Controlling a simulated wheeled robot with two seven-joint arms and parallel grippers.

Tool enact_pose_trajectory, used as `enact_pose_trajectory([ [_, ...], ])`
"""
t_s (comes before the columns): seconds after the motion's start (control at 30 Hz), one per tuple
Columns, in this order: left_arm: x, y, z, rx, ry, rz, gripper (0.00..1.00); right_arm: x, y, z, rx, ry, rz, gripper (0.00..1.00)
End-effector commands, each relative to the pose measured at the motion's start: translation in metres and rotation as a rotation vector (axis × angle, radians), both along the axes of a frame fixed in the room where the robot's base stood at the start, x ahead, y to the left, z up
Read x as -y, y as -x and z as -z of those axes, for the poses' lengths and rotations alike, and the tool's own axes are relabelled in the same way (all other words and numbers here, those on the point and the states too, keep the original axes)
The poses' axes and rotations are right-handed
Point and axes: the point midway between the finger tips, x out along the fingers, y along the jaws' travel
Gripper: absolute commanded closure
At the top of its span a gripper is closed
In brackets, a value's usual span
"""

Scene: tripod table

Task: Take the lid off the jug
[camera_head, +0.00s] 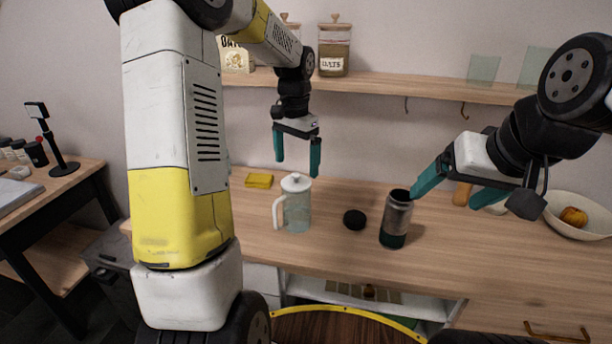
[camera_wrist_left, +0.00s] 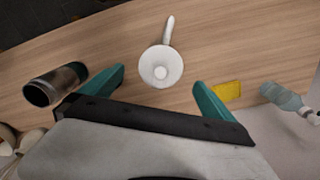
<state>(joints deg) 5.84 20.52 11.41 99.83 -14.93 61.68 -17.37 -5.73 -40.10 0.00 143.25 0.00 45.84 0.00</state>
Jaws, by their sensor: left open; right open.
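The jug (camera_head: 297,212) stands upright on the wooden counter, a clear body with a white handle on its left. Its white lid (camera_head: 296,183) with a small knob sits on top. In the left wrist view the lid (camera_wrist_left: 160,66) shows from above, the handle (camera_wrist_left: 168,30) pointing to the top. My left gripper (camera_head: 297,157) is open and empty, above the jug, its fingers pointing down. The left wrist view shows its fingers (camera_wrist_left: 155,88) apart, either side of the lid's line and not touching it. My right gripper (camera_head: 443,195) is open, to the right, beside the dark bottle.
A dark metal bottle (camera_head: 396,219) stands open right of the jug, with a black round cap (camera_head: 354,219) between them. A yellow sponge (camera_head: 259,181) lies behind left. A bowl (camera_head: 586,219) with an orange fruit is far right. A shelf (camera_head: 410,86) with jars runs above.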

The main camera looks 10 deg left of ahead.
Motion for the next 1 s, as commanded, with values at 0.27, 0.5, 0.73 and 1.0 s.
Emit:
enact_pose_trajectory([
  [0.27, -0.002, 0.001, 0.04, -0.002, 0.0, 0.001, 0.0, 0.0, 0.0, 0.0, 0.0, 0.0, 0.0, 0.16],
  [0.5, -0.001, 0.001, 0.046, 0.0, 0.0, 0.0, 0.0, 0.0, 0.0, 0.0, 0.0, 0.0, 0.0, 0.16],
  [0.73, -0.002, 0.001, 0.046, 0.001, 0.0, 0.0, 0.31, 0.0, 0.0, 0.0, 0.0, 0.0, 0.0, 0.16],
  [1.0, -0.001, 0.001, 0.045, 0.001, 0.0, 0.0, 0.65, 0.0, 0.0, 0.0, 0.0, 0.0, 0.0, 0.16],
])
